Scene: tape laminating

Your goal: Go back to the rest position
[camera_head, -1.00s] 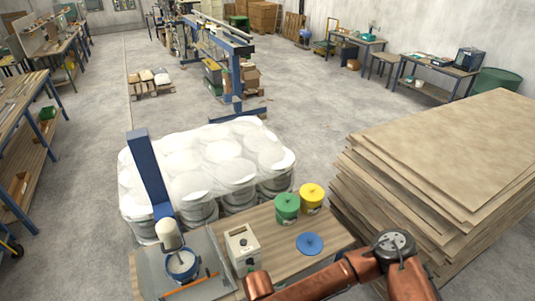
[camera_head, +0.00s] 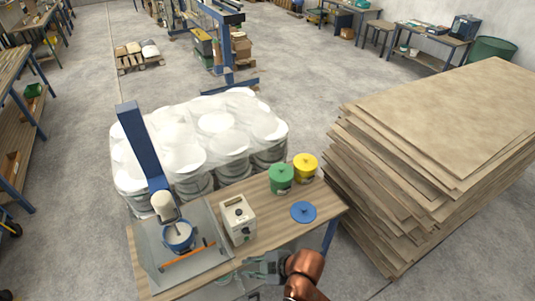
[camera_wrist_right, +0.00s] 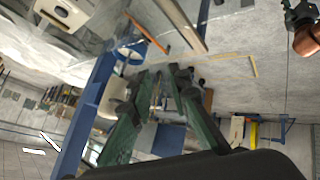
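My right gripper (camera_head: 236,277) is low in the head view, at the front edge of the wooden table (camera_head: 272,206), with its copper arm coming in from the bottom. In the right wrist view its two dark green fingers (camera_wrist_right: 165,78) stand apart with nothing held between them. Part of another dark gripper with a copper link, seemingly my left gripper (camera_wrist_right: 298,14), shows in the upper right corner of the wrist view; its fingers are too cropped to read. It does not show clearly in the head view.
On the table are a blue mixer post (camera_head: 138,145) with a blue pot (camera_head: 179,236), a white control box (camera_head: 238,220), a green can (camera_head: 280,179), a yellow can (camera_head: 305,167) and a blue disc (camera_head: 303,212). Wrapped buckets (camera_head: 200,140) stand behind; stacked sheets (camera_head: 430,130) stand right.

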